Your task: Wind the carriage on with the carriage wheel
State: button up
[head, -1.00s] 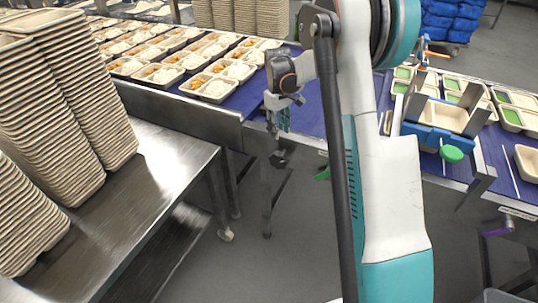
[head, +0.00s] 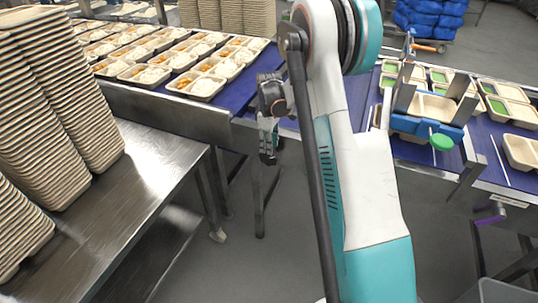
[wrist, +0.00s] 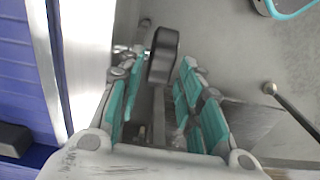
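My gripper (head: 268,150) hangs at the near side of the conveyor in the head view, pointing down. In the wrist view its teal-padded fingers (wrist: 158,92) stand apart. A dark rounded knob (wrist: 163,55) shows between and beyond the fingertips; contact with it cannot be told. Whether this knob belongs to the carriage wheel is not clear. The likely carriage, a blue frame (head: 425,128) with a green round knob (head: 441,142), spans the belt to the right of my arm and stands over a tray (head: 437,107).
Filled rice trays (head: 197,85) line the blue belt at left. Tall tray stacks (head: 75,95) stand on a steel table (head: 150,185) at front left. A purple handle (head: 489,219) is under the conveyor at right. The floor (head: 240,265) between table and arm is clear.

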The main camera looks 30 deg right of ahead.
aim_at(269, 156)
jog(key=shift+f+b, duration=0.5)
jog(key=shift+f, duration=1.5)
jog(key=shift+c, duration=0.3)
jog(key=c, duration=0.7)
jog(key=shift+w+a, duration=0.1)
jog(key=shift+w+a+g+h, duration=0.2)
jog(key=shift+g+h, duration=0.5)
jog(key=shift+g, duration=0.2)
jog(key=shift+w+a+f+g+h+b, duration=0.1)
jog(key=shift+w+g+h+b, duration=0.1)
jog(key=shift+g+h, duration=0.45)
jog(key=shift+w+a+f+g+h+b, duration=0.15)
jog(key=shift+g+h, duration=0.3)
jog(key=shift+g, duration=0.4)
